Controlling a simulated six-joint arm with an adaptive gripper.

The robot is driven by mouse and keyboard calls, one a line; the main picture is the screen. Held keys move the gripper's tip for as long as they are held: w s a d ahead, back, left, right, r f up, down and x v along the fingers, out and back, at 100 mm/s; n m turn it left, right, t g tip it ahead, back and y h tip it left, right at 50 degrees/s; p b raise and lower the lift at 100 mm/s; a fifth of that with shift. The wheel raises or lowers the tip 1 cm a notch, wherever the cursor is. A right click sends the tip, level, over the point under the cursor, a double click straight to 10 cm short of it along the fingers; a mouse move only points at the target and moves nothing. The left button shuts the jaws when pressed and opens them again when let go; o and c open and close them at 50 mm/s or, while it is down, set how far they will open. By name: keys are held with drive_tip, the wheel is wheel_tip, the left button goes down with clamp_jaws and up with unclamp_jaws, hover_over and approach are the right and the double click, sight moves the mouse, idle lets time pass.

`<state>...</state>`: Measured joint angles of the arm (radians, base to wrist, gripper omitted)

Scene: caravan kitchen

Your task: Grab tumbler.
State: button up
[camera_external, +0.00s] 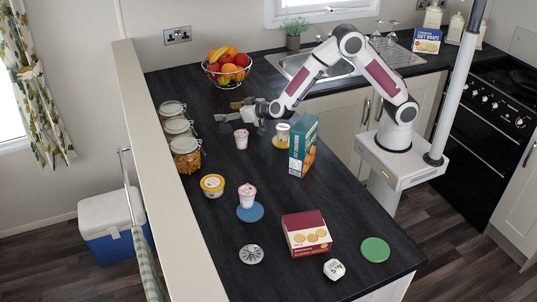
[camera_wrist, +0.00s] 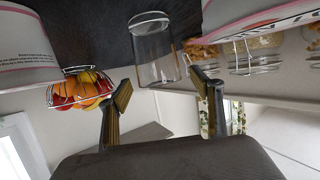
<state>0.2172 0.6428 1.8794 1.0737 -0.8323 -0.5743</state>
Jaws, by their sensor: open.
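The clear glass tumbler (camera_wrist: 156,52) shows in the wrist view at the upper middle, against the dark worktop, with the picture upside down. It is just beyond my fingertips, and its lower-right part in the picture lies close to the right finger. I cannot tell whether they touch. My gripper (camera_wrist: 162,88) is open, one finger on each side of the picture, with nothing held between them. In the external view my gripper (camera_external: 234,110) is low over the worktop, reaching left near the fruit basket. The tumbler cannot be made out clearly there.
A pink-and-white pot (camera_external: 241,139) stands close to my gripper. Lidded glass jars (camera_external: 186,160) line the left edge, and a wire fruit basket (camera_external: 227,84) stands behind. A teal carton (camera_external: 303,147) and a candle-like jar (camera_external: 282,134) stand right, near my arm.

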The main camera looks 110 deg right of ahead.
drive_tip(key=shift+x, duration=1.05)
drive_tip(key=c, duration=1.9)
drive_tip(key=shift+o, duration=0.2)
drive_tip(key=shift+r, duration=0.15)
wheel_tip(320, 180, up, 10)
